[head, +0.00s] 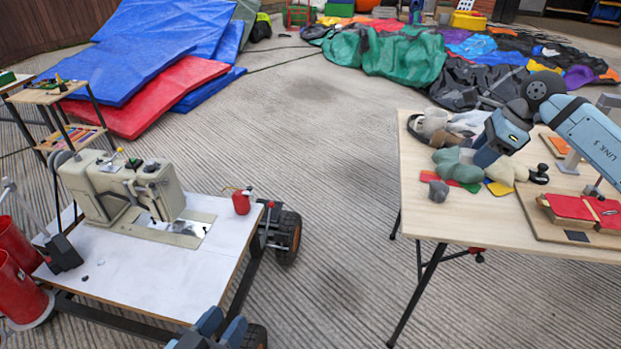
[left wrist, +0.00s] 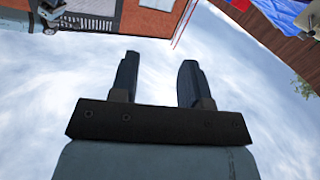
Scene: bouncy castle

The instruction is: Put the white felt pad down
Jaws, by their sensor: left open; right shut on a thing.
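My right gripper (head: 482,162) reaches down over the right-hand wooden table, among soft grey-green lumps and flat coloured pieces. It is shut, but its fingertips and what they hold are mostly hidden, so the white felt pad cannot be made out clearly there. A pale, whitish soft piece (head: 468,122) lies just to the left of the gripper, in or beside a dark tray. My left gripper (head: 208,328) is at the bottom edge of the head view, by the sewing table's front edge. The left wrist view shows its two fingers (left wrist: 157,85) apart with nothing between them.
The wooden table (head: 440,215) also holds a grey-green lump (head: 455,165), a red pad (head: 570,208) on a board and a small dark knob (head: 539,174). A sewing machine (head: 130,190) stands on the white-topped cart (head: 150,285) at left. Concrete floor between them is clear.

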